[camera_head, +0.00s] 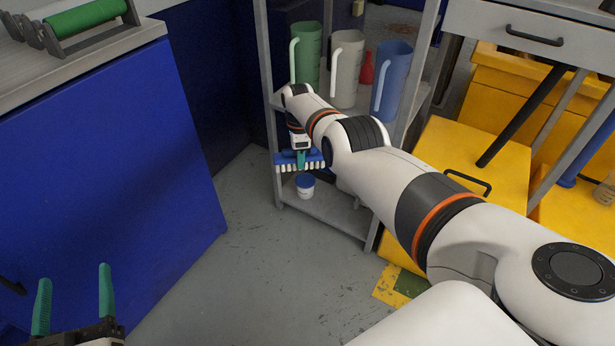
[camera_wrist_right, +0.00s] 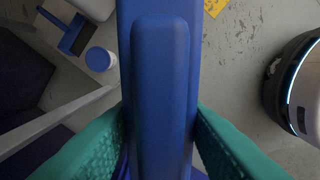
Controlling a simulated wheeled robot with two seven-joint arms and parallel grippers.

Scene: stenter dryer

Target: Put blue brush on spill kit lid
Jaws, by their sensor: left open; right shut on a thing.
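The blue brush (camera_head: 314,157) has white bristles that face down in the head view. My right gripper (camera_head: 301,159) is shut on it, at the grey shelf rack and above its lower shelf. In the right wrist view the brush's blue back (camera_wrist_right: 160,85) lies between the green fingers (camera_wrist_right: 160,140). A yellow box with a flat yellow lid (camera_head: 458,150) and a black handle stands right of the rack; it looks like the spill kit, and my right arm hides part of it. My left gripper (camera_head: 74,300) is open and empty at the lower left, by the blue cabinet.
Green (camera_head: 306,55), white (camera_head: 346,70) and blue (camera_head: 391,80) jugs and a red bottle (camera_head: 367,68) stand on the upper shelf. A blue-lidded white tub (camera_head: 305,185) is on the lower shelf (camera_head: 335,212). The blue cabinet (camera_head: 100,180) is left. Floor between is clear.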

